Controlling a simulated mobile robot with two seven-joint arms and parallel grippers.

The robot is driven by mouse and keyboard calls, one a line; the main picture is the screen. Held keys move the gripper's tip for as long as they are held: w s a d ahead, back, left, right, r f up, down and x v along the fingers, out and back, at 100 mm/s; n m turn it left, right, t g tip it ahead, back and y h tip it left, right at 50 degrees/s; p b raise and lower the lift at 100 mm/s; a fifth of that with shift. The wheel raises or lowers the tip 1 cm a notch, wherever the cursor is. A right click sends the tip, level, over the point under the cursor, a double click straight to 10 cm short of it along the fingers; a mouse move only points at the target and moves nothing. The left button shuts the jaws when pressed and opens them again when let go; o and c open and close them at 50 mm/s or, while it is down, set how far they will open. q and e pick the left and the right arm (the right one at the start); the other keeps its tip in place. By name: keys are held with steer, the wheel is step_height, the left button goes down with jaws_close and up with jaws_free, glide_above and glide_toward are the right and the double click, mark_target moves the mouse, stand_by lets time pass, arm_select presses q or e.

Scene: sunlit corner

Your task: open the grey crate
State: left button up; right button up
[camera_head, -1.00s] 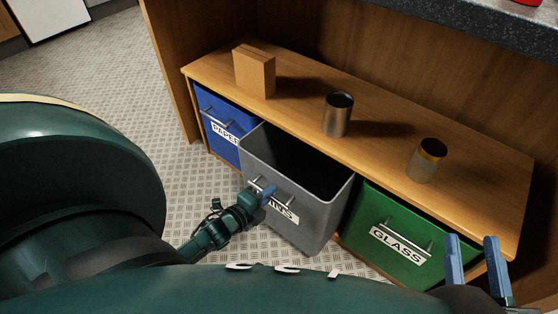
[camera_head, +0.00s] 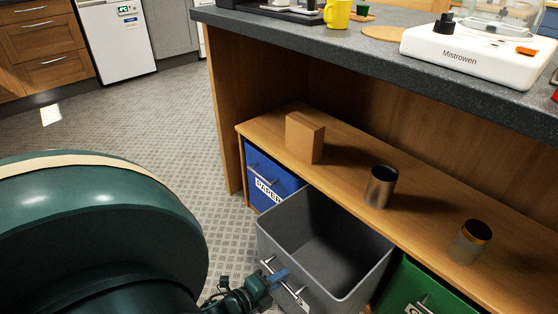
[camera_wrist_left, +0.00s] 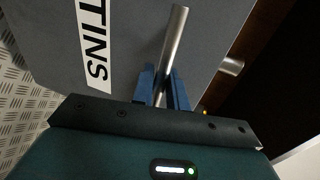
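The grey crate (camera_head: 335,290) stands pulled out from under the wooden shelf, its open top showing an empty-looking dark inside. Its front has a metal bar handle (camera_wrist_left: 173,40) and a white TINS label (camera_wrist_left: 95,47), seen in the left wrist view. My left gripper (camera_head: 281,275) is at this handle, low in the head view. In the left wrist view its blue fingers (camera_wrist_left: 163,85) lie on both sides of the bar, shut on it. The crate's lower front is cut off by the head view's edge. My right gripper is out of view.
A blue PAPER crate (camera_head: 268,180) and a green crate (camera_head: 425,290) flank the grey one. The wooden shelf (camera_head: 345,178) above bears a wooden block (camera_head: 304,138) and two cans (camera_head: 381,186) (camera_head: 470,241). Patterned floor (camera_head: 150,120) is clear at left.

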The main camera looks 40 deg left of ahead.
arm_select(q)
steer(key=shift+o, duration=1.4)
steer(key=shift+s+r, duration=0.15)
steer(key=shift+s, duration=0.2)
steer(key=p+v, duration=0.3)
steer(key=v, duration=0.9)
steer(key=shift+s+p, duration=0.2)
steer(key=shift+p, duration=0.1)
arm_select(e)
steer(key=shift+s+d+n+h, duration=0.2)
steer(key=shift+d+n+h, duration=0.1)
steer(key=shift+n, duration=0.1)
arm_select(q)
steer(key=shift+a, duration=0.1)
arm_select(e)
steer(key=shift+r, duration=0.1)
